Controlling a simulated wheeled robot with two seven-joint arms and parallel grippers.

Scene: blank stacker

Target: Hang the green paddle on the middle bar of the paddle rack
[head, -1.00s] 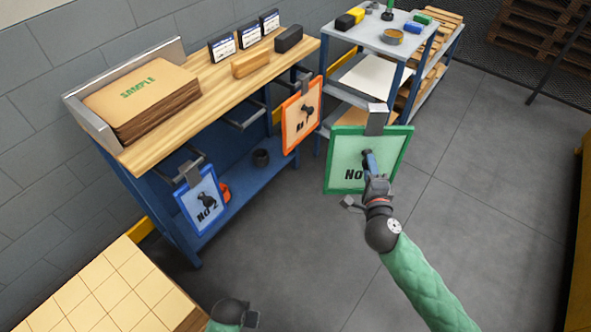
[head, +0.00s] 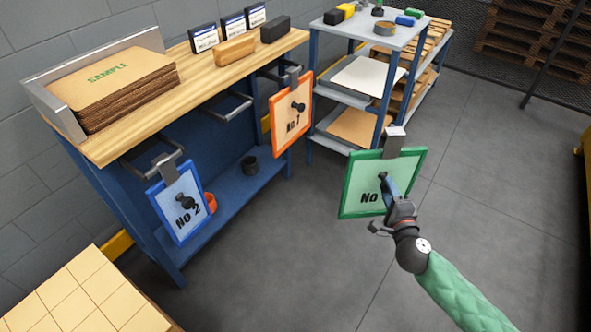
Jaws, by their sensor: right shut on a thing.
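The green paddle (head: 355,181), a light green board with a dark green frame and a grey hook (head: 393,147) on top, is in my right gripper (head: 386,187). The gripper is shut on it at its front, and it is held upright in the air, right of the bench. The paddle rack is a row of bars under the bench top. The blue paddle (head: 167,208) hangs on the near bar (head: 140,160). The orange paddle (head: 279,128) hangs on the far bar. The middle bar (head: 232,112) between them is empty. My left gripper is out of view.
The wooden bench top (head: 205,75) holds a cardboard stack (head: 112,85), a tan block and several dark boxes. A grey shelf cart (head: 354,87) stands behind. Open floor lies between paddle and bench.

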